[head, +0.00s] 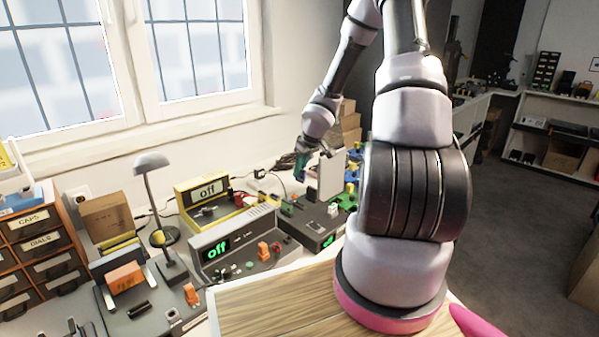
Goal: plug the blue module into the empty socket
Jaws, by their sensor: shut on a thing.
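My gripper (301,171) points down above the back of the bench, behind the consoles. It is small in the head view, and its fingers partly merge with what is behind them. A small dark teal-blue piece (300,164) shows at the fingertips; it may be the blue module, but I cannot tell its full shape. Other blue pieces (354,153) lie further right, near the yellow and green ones. The grey console (232,236) and the dark console (310,226) have small fittings on top. I cannot make out which socket is empty.
A pale upright panel (331,176) stands right of my gripper. A yellow console (203,197), a grey desk lamp (153,165) and a drawer cabinet (40,240) are to the left. A bare wooden board (275,305) lies in front. Orange blocks (125,277) sit on the left panel.

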